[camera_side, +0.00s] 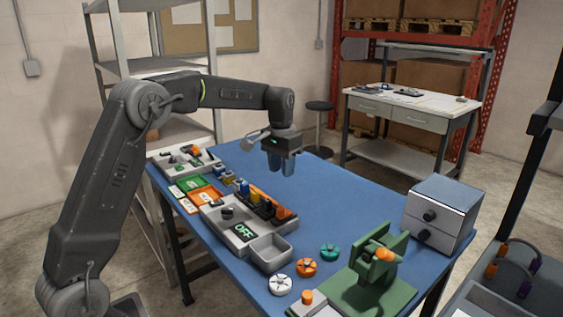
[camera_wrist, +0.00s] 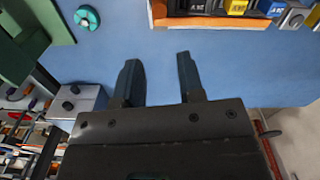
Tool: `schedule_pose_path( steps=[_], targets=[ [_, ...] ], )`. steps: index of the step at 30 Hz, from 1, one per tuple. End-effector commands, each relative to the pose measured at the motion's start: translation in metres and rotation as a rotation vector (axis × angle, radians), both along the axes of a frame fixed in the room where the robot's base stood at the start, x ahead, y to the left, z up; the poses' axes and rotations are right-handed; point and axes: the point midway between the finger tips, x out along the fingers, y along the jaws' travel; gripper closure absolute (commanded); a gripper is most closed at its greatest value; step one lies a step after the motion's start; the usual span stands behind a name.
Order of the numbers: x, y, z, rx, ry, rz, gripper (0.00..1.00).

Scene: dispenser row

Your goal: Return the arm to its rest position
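My gripper (camera_side: 283,164) hangs over the blue table (camera_side: 345,190), pointing down, at the far side beyond the dispenser row. In the wrist view its two fingers (camera_wrist: 158,80) stand well apart with only bare blue tabletop between them. It is open and empty. My arm is raised and reaches out across the table from the left. The dispenser row (camera_side: 262,204), with an orange base and dark, yellow and blue blocks, is to the left of and nearer than the gripper in the side view. Its edge also shows at the top of the wrist view (camera_wrist: 210,21).
A panel reading OFF (camera_side: 243,232) and a grey bin (camera_side: 271,253) stand near the front. A green fixture (camera_side: 365,292), teal disc (camera_side: 330,252), orange disc (camera_side: 306,267) and white disc (camera_side: 280,285) are nearby. A drawer box (camera_side: 440,213) stands at the right. The table's middle is clear.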

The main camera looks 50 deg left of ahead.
Motion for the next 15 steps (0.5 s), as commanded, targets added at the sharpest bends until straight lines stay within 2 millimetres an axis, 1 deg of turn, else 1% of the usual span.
schedule_pose_path(
  steps=[1, 5, 15],
  targets=[
    [0.0000, 0.0003, 0.0057, 0.000, -0.001, 0.001, 0.64],
    [-0.0001, 0.0004, 0.0134, 0.000, -0.001, 0.001, 0.64],
    [-0.0007, -0.0002, 0.0152, 0.000, -0.001, 0.000, 0.64]
  ],
)
